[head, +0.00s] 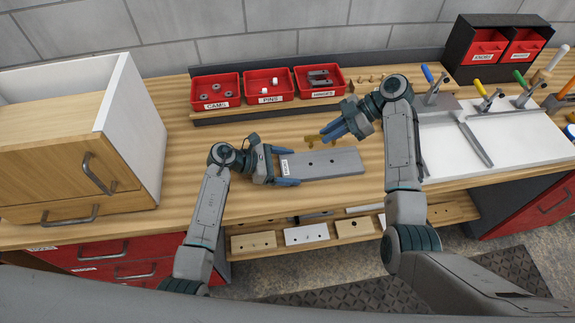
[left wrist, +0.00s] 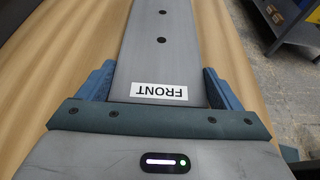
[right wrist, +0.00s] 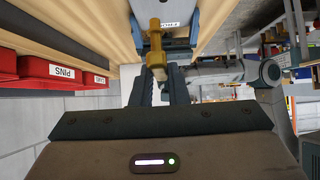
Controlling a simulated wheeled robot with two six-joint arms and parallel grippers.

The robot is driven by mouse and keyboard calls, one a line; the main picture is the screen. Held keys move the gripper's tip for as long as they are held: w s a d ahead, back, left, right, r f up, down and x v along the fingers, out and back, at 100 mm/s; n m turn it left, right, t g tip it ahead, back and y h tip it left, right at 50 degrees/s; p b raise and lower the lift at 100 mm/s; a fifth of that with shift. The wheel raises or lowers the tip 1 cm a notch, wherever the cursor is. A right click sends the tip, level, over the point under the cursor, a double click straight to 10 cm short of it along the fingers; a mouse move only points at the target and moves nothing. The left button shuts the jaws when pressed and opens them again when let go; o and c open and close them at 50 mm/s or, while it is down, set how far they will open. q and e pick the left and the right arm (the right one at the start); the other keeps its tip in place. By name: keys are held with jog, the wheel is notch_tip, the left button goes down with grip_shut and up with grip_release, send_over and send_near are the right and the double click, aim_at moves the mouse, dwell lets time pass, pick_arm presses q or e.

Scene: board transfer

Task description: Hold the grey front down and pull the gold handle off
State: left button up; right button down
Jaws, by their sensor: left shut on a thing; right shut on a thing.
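The grey front (head: 335,163) lies flat on the wooden bench, with a white FRONT label at its left end and two dark bare holes. My left gripper (head: 288,167) is shut across that end, one blue finger along each long edge; the left wrist view shows the front (left wrist: 160,60) between the fingers (left wrist: 160,82). My right gripper (head: 326,136) is shut on the gold handle (head: 313,139), which shows past the front's far edge. In the right wrist view the handle (right wrist: 154,42) sticks out beyond the fingertips (right wrist: 158,74). It looks apart from the front.
Red bins of cams (head: 215,103), pins (head: 271,99) and hinges (head: 321,97) stand at the back. A wooden cabinet (head: 70,160) is at the left. A white board (head: 450,155) with toggle clamps lies at the right. Small brass pieces (head: 368,79) lie behind my right gripper.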

jog(key=w+a, duration=0.5)
jog(key=w, duration=0.5)
jog(key=shift+a, duration=0.2)
jog(key=shift+f, duration=0.1)
jog(key=shift+f, duration=3.8)
jog(key=c, duration=1.3)
grip_release()
jog(key=shift+c, duration=0.2)
jog(key=v, duration=1.2)
